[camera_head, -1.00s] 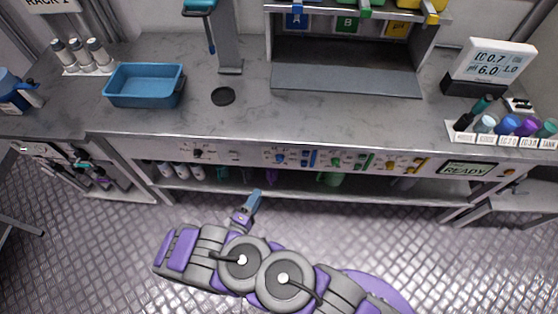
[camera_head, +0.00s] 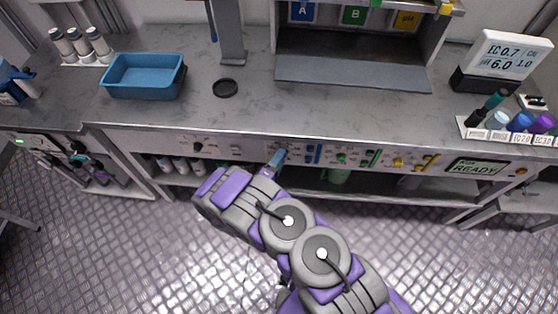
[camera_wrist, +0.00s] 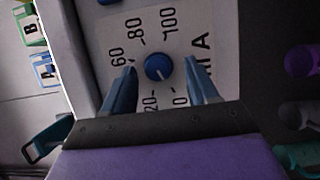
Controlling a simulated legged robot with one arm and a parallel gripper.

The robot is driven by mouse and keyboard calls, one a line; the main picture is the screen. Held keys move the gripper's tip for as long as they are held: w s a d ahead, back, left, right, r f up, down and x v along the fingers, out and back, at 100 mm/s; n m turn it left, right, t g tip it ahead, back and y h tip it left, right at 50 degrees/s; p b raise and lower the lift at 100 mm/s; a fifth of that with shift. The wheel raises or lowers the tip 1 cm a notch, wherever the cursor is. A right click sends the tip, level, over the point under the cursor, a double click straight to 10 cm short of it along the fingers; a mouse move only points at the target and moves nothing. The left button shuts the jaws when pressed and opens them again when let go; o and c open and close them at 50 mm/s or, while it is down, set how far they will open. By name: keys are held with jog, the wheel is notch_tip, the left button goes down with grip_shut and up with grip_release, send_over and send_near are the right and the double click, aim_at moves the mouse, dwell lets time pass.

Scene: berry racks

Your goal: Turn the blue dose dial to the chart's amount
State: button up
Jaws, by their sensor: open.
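The blue dose dial (camera_wrist: 158,66) sits on a white panel marked A, inside a ring of numbers. The 0, 20, 60, 80 and 100 show; the 40 is hidden behind a finger. A faint pale mark on the dial's lower side seems to point toward the 0 to 20 end; its exact reading is unclear. My gripper (camera_wrist: 160,78) is open, with one finger on each side of the dial; contact cannot be told. In the head view my gripper (camera_head: 277,160) is at the bench's front panel and covers the dial. I cannot make out a dose chart.
Green knobs (camera_head: 341,158) and yellow knobs (camera_head: 398,162) lie along the panel to the right, beside a READY display (camera_head: 476,167). A blue tray (camera_head: 145,76) and a black disc (camera_head: 225,87) are on the bench. The floor in front is clear.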

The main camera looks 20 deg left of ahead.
jog(key=shift+w+d, duration=0.1)
jog(key=shift+d, duration=0.05)
jog(key=shift+c, duration=0.3)
jog(key=c, duration=1)
jog(key=shift+o, duration=0.2)
jog(key=shift+p, duration=0.5)
jog(key=shift+d+r+m+g+y+p, duration=0.15)
jog(key=shift+m+g+y+p, duration=0.75)
jog(key=shift+m+p, duration=2.05)
jog(key=shift+d+r+m+g+y+p, duration=0.1)
jog(key=shift+m+g+y+p, duration=0.9)
jog(key=shift+p, duration=3.2)
jog(key=shift+d+r+m+g+y+p, duration=0.15)
jog(key=shift+m+g+y+p, duration=0.6)
jog(key=shift+m+p, duration=2.45)
jog(key=shift+n+t+y+p, duration=0.25)
jog(key=shift+n+y+p, duration=0.1)
jog(key=shift+n+p, duration=0.1)
